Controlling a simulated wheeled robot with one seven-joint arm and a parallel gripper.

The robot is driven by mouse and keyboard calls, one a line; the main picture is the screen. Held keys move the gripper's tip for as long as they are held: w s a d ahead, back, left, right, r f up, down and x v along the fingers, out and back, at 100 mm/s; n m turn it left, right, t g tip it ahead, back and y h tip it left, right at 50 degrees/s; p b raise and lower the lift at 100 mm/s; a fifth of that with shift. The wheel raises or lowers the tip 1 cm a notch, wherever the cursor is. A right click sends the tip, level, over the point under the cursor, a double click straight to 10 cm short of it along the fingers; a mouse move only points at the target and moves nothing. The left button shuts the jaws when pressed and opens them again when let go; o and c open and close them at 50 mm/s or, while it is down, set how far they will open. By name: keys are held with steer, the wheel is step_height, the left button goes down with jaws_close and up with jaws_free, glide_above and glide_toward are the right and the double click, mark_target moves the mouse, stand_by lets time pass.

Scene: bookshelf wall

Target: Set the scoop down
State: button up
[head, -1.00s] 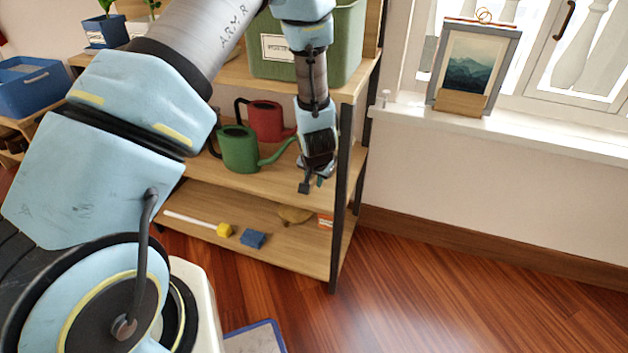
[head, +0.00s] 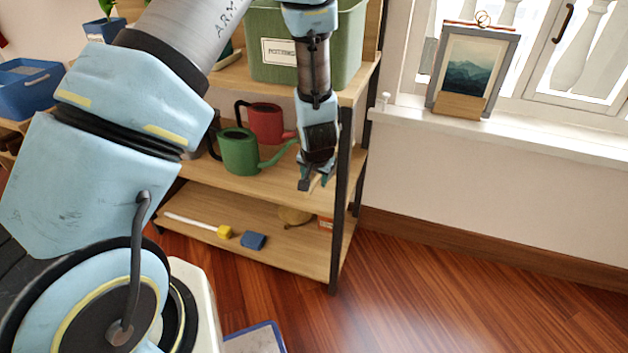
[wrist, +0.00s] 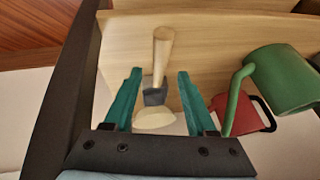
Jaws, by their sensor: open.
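The scoop (wrist: 162,52) shows in the wrist view, with a pale wooden handle, a grey collar and a cream-coloured end. It lies between the two teal fingers of my gripper (wrist: 158,88), with a visible gap on each side. The wooden middle shelf board (wrist: 215,45) is behind it; I cannot tell how much of the scoop rests on it. In the head view my open gripper (head: 315,183) points down at the right front of the middle shelf, and I cannot make out the scoop there.
A green watering can (head: 240,152) and a red one (head: 265,120) stand left of my gripper. A black shelf post (head: 340,200) is close on the right. The lower shelf holds a blue block (head: 253,240) and a yellow-ended stick (head: 223,231). A green bin (head: 345,50) sits above.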

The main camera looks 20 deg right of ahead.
steer(key=p+v, duration=0.2)
steer(key=v, duration=0.6)
steer(key=w+a+r+n+g, duration=0.1)
steer(key=a+r+n, duration=0.1)
steer(key=a+r, duration=0.45)
steer(key=w+a+r+n+g, duration=0.1)
steer(key=a+r+n, duration=0.15)
steer(key=a, duration=0.65)
steer(key=s+a+r+n, duration=0.2)
steer(key=s+a+r, duration=0.1)
steer(key=a, duration=0.5)
steer(key=s+a+r+n+g+y, duration=0.1)
steer(key=s+a+r, duration=0.1)
steer(key=a, duration=0.6)
steer(key=shift+s+r+n+y, duration=0.3)
steer(key=shift+s+r+n, duration=0.1)
steer(key=shift+r, duration=0.1)
steer(key=shift+r, duration=0.15)
step_height(320, 180, up, 17)
steer(key=p, duration=1.6)
